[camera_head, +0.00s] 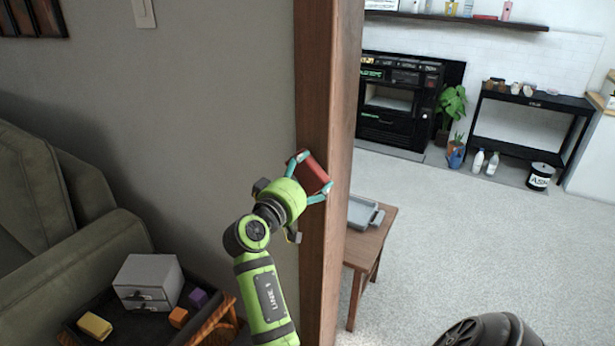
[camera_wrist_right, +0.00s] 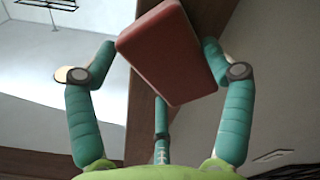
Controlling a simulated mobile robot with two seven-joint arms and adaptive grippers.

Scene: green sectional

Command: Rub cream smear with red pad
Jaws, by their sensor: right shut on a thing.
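The red pad (camera_head: 314,174) is a small rounded block held at the wooden post (camera_head: 325,80) in the middle of the head view. My right gripper (camera_head: 309,177) is shut on it, with a teal finger on each side. In the right wrist view the pad (camera_wrist_right: 172,52) sits tilted between the fingers, with the wooden post behind it. I cannot tell whether the pad touches the post. No cream smear shows; the pad and gripper hide part of the post. My left gripper is not in view.
A tray table (camera_head: 118,324) with a grey drawer box (camera_head: 149,277) and small blocks stands at lower left beside the green sofa (camera_head: 45,205). Right of the post is a small wooden table (camera_head: 380,235) with a grey tray (camera_head: 362,213). The carpet beyond is open.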

